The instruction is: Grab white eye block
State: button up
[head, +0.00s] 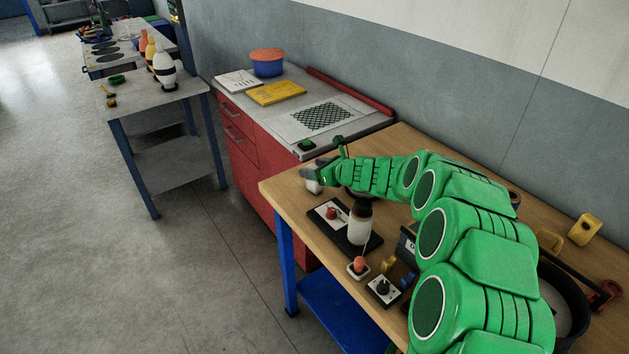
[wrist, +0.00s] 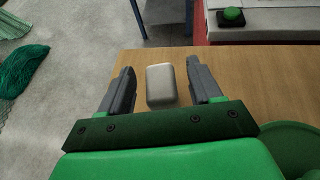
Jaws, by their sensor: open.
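A pale white-grey block with rounded edges (wrist: 161,85) lies on the wooden table near its edge in the wrist view. No eye or hole shows on the side facing the camera. My gripper (wrist: 163,82) is open, with one dark finger on each side of the block and a gap to both. In the head view my gripper (head: 322,172) is at the far left corner of the table, and the white block (head: 313,186) shows partly beneath it. The fingers hide part of the block there.
The wooden table (head: 285,187) also carries a black base with a red knob (head: 331,213), a white and brown bottle-like piece (head: 360,223), a switch box (head: 384,290) and a yellow block (head: 584,229). A red cabinet (head: 250,150) adjoins the table's far end.

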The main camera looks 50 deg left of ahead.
jog(key=shift+a, duration=0.1)
jog(key=c, duration=1.1)
jog(key=shift+c, duration=0.2)
jog(key=shift+r, duration=0.3)
jog(key=r, duration=0.3)
jog(key=shift+s+d, duration=0.1)
jog(key=shift+d, duration=0.1)
jog(key=s+d+r, duration=0.6)
jog(key=d+r, duration=0.3)
jog(key=d, duration=0.3)
jog(key=shift+r, duration=0.2)
